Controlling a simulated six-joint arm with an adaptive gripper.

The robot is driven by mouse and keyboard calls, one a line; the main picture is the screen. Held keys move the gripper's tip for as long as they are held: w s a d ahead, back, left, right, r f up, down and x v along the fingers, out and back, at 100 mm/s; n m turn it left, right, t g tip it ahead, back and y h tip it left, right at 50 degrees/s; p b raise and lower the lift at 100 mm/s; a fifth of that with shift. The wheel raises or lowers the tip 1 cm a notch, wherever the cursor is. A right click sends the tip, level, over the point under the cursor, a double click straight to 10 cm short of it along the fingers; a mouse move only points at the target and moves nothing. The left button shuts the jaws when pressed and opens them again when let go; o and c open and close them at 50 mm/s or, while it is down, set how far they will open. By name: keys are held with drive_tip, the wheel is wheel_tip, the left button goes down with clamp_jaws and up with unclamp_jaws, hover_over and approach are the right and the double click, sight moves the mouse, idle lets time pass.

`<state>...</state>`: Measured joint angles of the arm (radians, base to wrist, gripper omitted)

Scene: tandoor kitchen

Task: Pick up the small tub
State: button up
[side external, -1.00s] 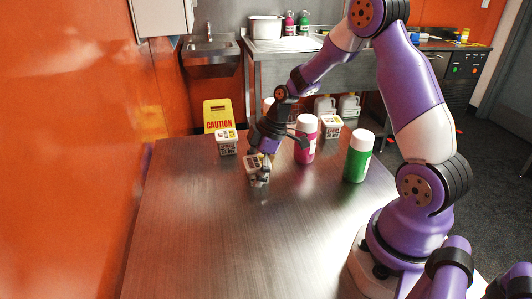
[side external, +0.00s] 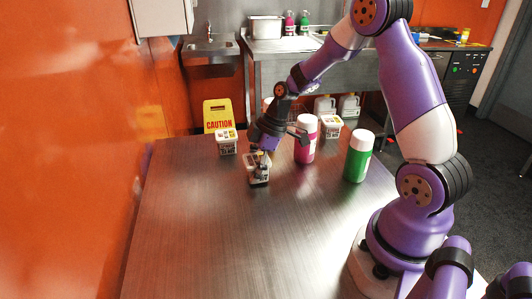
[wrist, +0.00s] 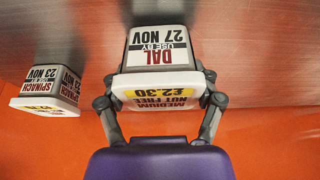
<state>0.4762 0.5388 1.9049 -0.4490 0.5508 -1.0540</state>
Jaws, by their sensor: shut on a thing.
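A small white tub (side external: 259,179) with dark lettering is at the middle of the table (side external: 215,235). In the wrist view the small tub (wrist: 157,48) reads "DAL, USE BY 27 NOV", and its lid has a yellow £2.30 label. My gripper (side external: 259,165) is shut on this tub, with one finger on each side near the lid; the fingers also show in the wrist view (wrist: 160,102). I cannot tell whether its base touches the table. Part of the tub is hidden by the fingers in the side view.
A similar tub (side external: 226,143), marked spinach in the wrist view (wrist: 50,90), stands at the left. Another tub (side external: 331,128), a pink bottle (side external: 305,145) and a green bottle (side external: 358,160) stand to the right. A yellow caution sign (side external: 217,113) is behind. The table's front is clear.

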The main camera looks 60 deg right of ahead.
sight(248, 164)
drive_tip(key=r, duration=0.2)
drive_tip(key=a+r, duration=0.1)
drive_tip(key=r, duration=0.1)
drive_tip(key=shift+s+a+r, duration=0.1)
drive_tip(key=shift+s+a, duration=0.05)
drive_tip(key=shift+s, duration=0.05)
drive_tip(key=s+a+r+n, duration=0.1)
drive_tip(key=s+a+r, duration=0.15)
drive_tip(key=a, duration=0.55)
drive_tip(key=s+a+r+n+g, duration=0.1)
drive_tip(key=s+a+r+n, duration=0.1)
drive_tip(key=s+a, duration=0.35)
drive_tip(key=s+a+r+n, duration=0.1)
drive_tip(key=s+a+r, duration=0.1)
drive_tip(key=a, duration=0.8)
drive_tip(key=s+a+n+g+y, duration=0.15)
drive_tip(key=s+a+n, duration=0.25)
drive_tip(key=s+a, duration=0.65)
drive_tip(key=w+d+f, duration=0.1)
drive_tip(key=w+f, duration=0.1)
drive_tip(key=w, duration=0.1)
drive_tip(key=w+d+f, duration=0.1)
drive_tip(key=w+f, duration=0.1)
drive_tip(key=w, duration=0.1)
drive_tip(key=w+d+f, duration=0.2)
drive_tip(key=w+f, duration=0.1)
drive_tip(key=shift+f, duration=2.1)
